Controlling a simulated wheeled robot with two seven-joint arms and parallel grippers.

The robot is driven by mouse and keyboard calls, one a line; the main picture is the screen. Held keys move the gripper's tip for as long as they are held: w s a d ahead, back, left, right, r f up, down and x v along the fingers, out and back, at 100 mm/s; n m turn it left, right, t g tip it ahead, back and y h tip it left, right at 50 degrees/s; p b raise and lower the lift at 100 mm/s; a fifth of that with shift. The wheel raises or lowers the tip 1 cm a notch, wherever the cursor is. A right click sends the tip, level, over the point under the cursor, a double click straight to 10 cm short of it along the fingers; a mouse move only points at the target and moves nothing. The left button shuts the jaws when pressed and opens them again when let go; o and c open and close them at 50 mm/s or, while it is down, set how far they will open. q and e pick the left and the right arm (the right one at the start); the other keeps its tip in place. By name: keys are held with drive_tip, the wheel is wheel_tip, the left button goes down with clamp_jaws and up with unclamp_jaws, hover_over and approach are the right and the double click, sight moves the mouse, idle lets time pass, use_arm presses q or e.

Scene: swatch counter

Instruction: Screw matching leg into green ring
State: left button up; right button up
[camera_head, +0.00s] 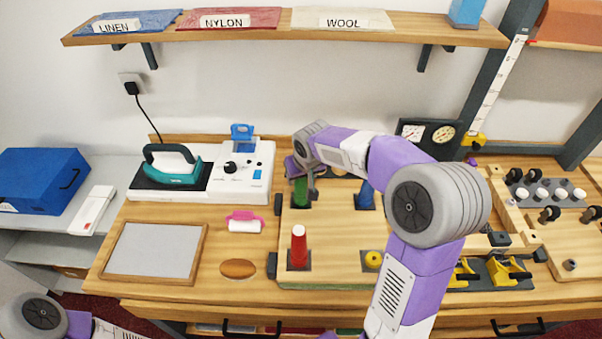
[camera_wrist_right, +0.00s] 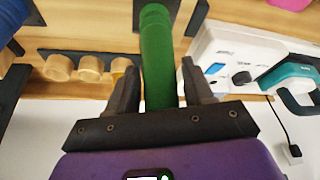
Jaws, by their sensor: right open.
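A green leg (camera_head: 300,192) stands upright on a dark square of the wooden board at the back left. My right gripper (camera_head: 303,178) is at its top. In the right wrist view the green leg (camera_wrist_right: 157,55) lies between the two open fingers (camera_wrist_right: 158,75), with a gap showing at its sides. I cannot make out a green ring. A red leg (camera_head: 299,246) stands at the board's front left. A yellow round piece (camera_head: 373,259) is at the front right. My left gripper is out of view.
A white appliance with a teal iron (camera_head: 172,168) stands left of the board. Yellow clamps (camera_head: 508,270) are on the right. A shelf (camera_head: 275,35) runs above.

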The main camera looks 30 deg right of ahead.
drive_tip(key=n+y+p, duration=0.1)
drive_tip(key=n, duration=0.1)
drive_tip(key=shift+d+r+n, duration=0.1)
drive_tip(key=shift+n, duration=0.2)
drive_tip(key=shift+n+y+p, duration=0.3)
drive_tip(key=shift+n+p, duration=0.15)
drive_tip(key=shift+n, duration=0.25)
drive_tip(key=n+y, duration=0.1)
drive_tip(key=n, duration=0.1)
drive_tip(key=n+y, duration=0.1)
drive_tip(key=n, duration=0.2)
drive_tip(key=shift+g, duration=0.4)
drive_tip(key=n+g+y+p, duration=0.1)
drive_tip(key=n, duration=0.3)
